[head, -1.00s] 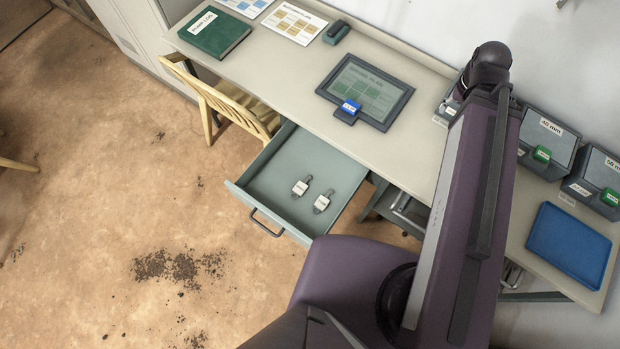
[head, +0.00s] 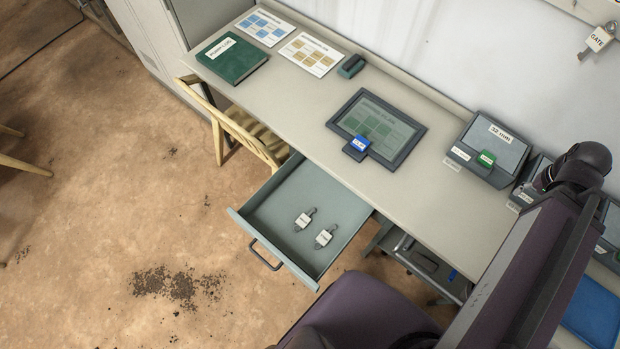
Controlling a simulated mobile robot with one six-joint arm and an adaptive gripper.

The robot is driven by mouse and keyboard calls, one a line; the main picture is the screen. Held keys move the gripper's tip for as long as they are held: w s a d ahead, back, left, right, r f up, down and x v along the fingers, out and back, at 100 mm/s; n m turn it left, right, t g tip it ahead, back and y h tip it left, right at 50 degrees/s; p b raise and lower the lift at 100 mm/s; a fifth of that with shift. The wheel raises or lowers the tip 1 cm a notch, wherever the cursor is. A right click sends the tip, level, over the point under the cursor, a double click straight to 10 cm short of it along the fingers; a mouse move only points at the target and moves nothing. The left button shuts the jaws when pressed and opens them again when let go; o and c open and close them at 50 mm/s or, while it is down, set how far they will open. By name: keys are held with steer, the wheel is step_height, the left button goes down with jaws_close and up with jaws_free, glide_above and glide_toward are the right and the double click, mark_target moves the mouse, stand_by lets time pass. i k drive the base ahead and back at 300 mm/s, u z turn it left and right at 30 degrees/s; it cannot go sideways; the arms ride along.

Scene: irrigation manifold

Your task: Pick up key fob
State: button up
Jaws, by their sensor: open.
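Two small grey key-like pieces with white tags lie in the open drawer, a left one (head: 304,219) and a right one (head: 324,237). They lie side by side, apart, and their tag text is too small to read. Another key with a white tag reading GATE (head: 597,40) hangs on the wall at the top right. A small blue-labelled piece (head: 358,146) sits at the front edge of the dark tablet. I cannot tell which of these is the key fob. My arm crosses the lower right, but my gripper is not in view.
The grey drawer (head: 276,192) stands pulled out from the desk (head: 290,110). A wooden chair (head: 240,133) stands left of it. The tablet (head: 400,133), green book (head: 232,62) and a 32 mm bin (head: 490,145) are on the desk. A blue tray (head: 592,312) is partly hidden by my arm.

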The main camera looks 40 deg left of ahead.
mark_target(304, 220)
steer(key=z, duration=0.1)
steer(key=k, duration=1.5)
steer(key=u, duration=1.25)
steer(key=i, duration=0.95)
steer(key=z, duration=0.1)
